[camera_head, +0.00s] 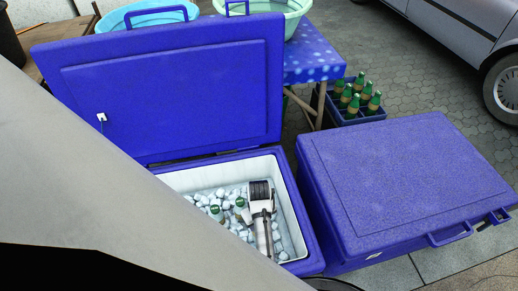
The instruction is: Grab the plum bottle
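Two green-topped bottles stand among pale ice balls in the open blue cooler: one bottle (215,212) at the left and another (240,204) just left of my gripper. I cannot read their labels, so I cannot tell whether either is the plum bottle. What appears to be my gripper (263,222), white with a ribbed black part, is inside the open cooler (302,222), close beside the right bottle. I cannot make out its fingertips or whether it touches a bottle. My large grey arm link covers the lower left and hides part of the cooler.
The cooler's raised blue lid (175,90) stands behind it. A closed blue cooler (405,180) is at the right. A crate (350,116) of green bottles stands behind that, near a blue-clothed table (312,60) with basins. A car (465,35) is at the top right.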

